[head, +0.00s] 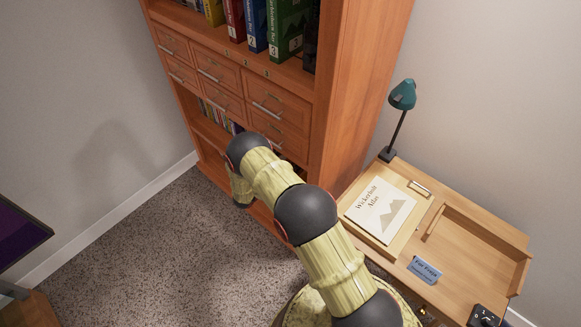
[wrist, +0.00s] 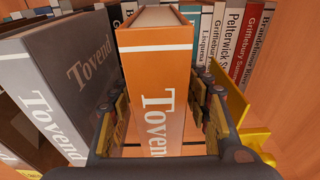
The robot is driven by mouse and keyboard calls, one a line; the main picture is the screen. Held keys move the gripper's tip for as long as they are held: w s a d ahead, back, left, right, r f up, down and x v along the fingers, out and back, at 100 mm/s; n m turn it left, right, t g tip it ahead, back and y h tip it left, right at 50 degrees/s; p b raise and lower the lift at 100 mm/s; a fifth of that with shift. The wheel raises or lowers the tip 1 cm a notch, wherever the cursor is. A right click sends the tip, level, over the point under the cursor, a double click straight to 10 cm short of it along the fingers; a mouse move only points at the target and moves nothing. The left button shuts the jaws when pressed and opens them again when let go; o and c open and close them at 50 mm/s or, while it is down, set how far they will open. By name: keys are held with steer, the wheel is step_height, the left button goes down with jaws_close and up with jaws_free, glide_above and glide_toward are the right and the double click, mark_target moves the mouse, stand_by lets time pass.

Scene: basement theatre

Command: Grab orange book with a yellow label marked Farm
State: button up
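An orange book (wrist: 158,85) stands upright in the wrist view, its spine facing me with "Tovend" in white letters and a white stripe near the top. I see no yellow label or the word Farm on the part that shows. My gripper (wrist: 163,115) is open, with one finger on each side of this book; I cannot tell if either finger touches it. The lower end of the spine is hidden by the gripper body. In the head view my gripper is hidden behind my arm, which reaches toward the bookcase's lower shelf.
A large grey "Tovend" book (wrist: 65,75) stands close on the left. Several thinner books, including Pelterwick (wrist: 232,40), stand behind on the right, near a yellow object (wrist: 228,92). The wooden bookcase (head: 352,90) has drawers above; a desk (head: 470,262) with a lamp (head: 402,97) stands right.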

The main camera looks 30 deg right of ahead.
steer(key=shift+c, duration=1.2)
jaws_close()
